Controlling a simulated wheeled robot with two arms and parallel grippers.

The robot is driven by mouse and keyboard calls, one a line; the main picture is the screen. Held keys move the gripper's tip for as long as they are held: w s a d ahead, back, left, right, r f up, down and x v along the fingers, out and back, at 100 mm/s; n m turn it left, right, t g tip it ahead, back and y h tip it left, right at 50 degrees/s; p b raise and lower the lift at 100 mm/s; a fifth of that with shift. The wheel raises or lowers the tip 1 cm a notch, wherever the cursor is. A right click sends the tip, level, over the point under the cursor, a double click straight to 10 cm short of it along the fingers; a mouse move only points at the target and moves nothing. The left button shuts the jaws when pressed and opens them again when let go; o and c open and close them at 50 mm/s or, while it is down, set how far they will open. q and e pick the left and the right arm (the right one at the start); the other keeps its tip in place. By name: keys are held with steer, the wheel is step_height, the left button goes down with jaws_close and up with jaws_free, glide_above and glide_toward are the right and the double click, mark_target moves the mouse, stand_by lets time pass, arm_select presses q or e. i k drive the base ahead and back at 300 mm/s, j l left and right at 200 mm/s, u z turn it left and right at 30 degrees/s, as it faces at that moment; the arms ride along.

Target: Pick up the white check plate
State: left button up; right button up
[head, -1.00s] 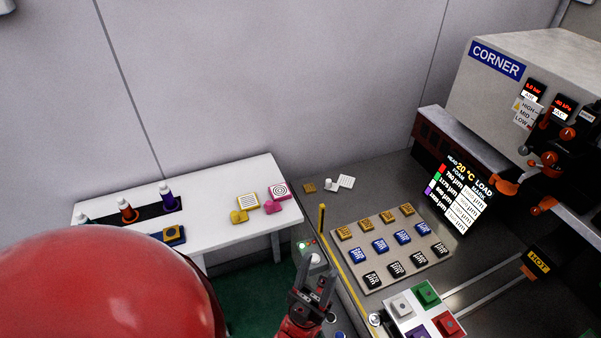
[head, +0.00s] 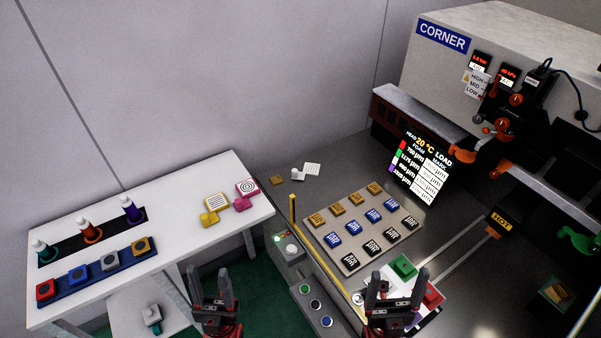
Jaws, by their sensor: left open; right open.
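The white check plate (head: 312,169) is a small white square with dark lines, lying near the back left of the grey metal bench, with a white knob (head: 297,174) at its left. My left gripper (head: 212,288) is open and empty, at the bottom of the head view, in front of the white table. My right gripper (head: 397,287) is open and empty, in front of a white, green and red tile block. Both grippers are well apart from the plate and nearer to me. Nothing hides the plate.
A beige board (head: 362,229) with gold, blue and black tiles lies on the bench. A yellow post (head: 292,208) stands at its left. The white table (head: 180,232) holds yellow and pink plates, knobs and coloured tiles. A machine (head: 470,50) labelled CORNER stands at the right.

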mark_target(313, 169)
steer(key=z, duration=1.9)
steer(key=u, duration=1.9)
steer(key=i+j+u, duration=0.2)
steer(key=j, duration=0.35)
steer(key=i+j+u, duration=0.1)
steer(key=i+u, duration=0.15)
steer(key=i, duration=0.5)
